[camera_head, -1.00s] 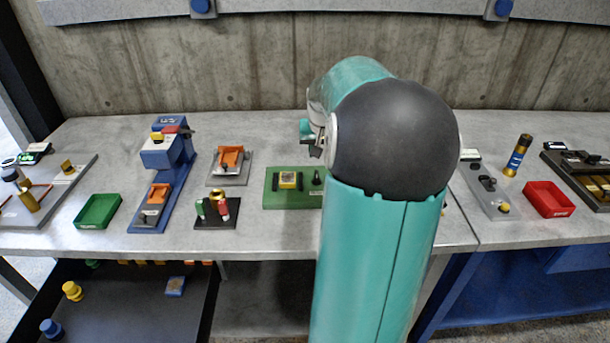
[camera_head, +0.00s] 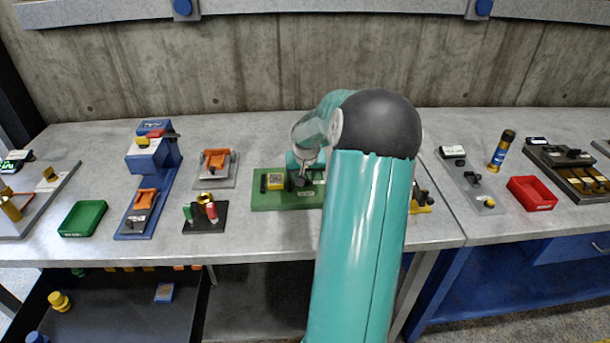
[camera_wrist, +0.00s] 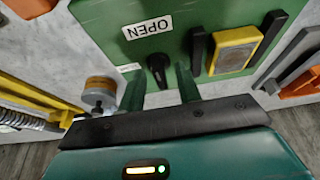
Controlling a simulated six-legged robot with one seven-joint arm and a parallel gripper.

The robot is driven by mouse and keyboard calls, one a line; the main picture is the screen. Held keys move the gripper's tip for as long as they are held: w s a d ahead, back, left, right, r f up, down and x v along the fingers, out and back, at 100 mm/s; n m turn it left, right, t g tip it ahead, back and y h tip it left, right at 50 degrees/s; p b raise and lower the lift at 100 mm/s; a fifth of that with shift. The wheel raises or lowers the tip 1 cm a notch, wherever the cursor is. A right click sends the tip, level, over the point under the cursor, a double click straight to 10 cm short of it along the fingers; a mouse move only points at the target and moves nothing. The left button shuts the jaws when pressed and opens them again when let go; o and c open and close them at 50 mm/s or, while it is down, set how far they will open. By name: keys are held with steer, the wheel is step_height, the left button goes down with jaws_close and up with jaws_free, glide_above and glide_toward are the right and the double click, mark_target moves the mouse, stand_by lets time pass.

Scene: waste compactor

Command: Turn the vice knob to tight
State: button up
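The vice is a green board (camera_head: 262,202) on the bench, with a yellow block (camera_head: 275,182) between dark jaws. In the wrist view the block (camera_wrist: 236,50) sits between two black jaws, right of the black vice knob (camera_wrist: 158,68). A white OPEN label (camera_wrist: 148,27) appears upside down above the knob. A second white label beside my left fingertip is unreadable. My gripper (camera_wrist: 160,74) is open, with its green fingers on either side of the knob's lower part. I cannot tell whether they touch it. In the head view my gripper (camera_head: 304,172) is low over the board's right part.
A yellow device (camera_head: 421,200) stands right of the board, partly behind my arm; its yellow frame and grey knob (camera_wrist: 98,92) show close left of my fingers. An orange-and-grey fixture (camera_head: 216,165) and a black can stand (camera_head: 206,218) stand to the left.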

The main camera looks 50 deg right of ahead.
jaws_close()
steer(key=shift+s+d+n, duration=0.1)
steer(key=shift+n, duration=0.3)
steer(key=n, duration=0.1)
steer(key=n+t+y, duration=0.1)
steer(key=n, duration=0.1)
steer(key=shift+s+d+n, duration=0.15)
steer(key=shift+d+n, duration=0.05)
steer(key=shift+n, duration=0.1)
steer(key=n, duration=0.1)
steer(key=n+y, duration=0.1)
steer(key=n, duration=0.1)
steer(key=n+y, duration=0.1)
steer(key=shift+d+n+t, duration=0.25)
steer(key=shift+n+t, duration=0.05)
steer(key=n, duration=0.1)
steer(key=n+y, duration=0.1)
steer(key=n, duration=0.2)
steer(key=shift+d+y, duration=0.25)
steer(key=shift+y, duration=0.15)
steer(key=shift+d+n+g+y, duration=0.1)
steer(key=shift+n+g+y, duration=0.25)
steer(key=shift+n, duration=0.9)
steer(key=shift+d+n+g+y, duration=0.1)
steer(key=shift+n+g+y, duration=0.2)
steer(key=shift+n, duration=0.95)
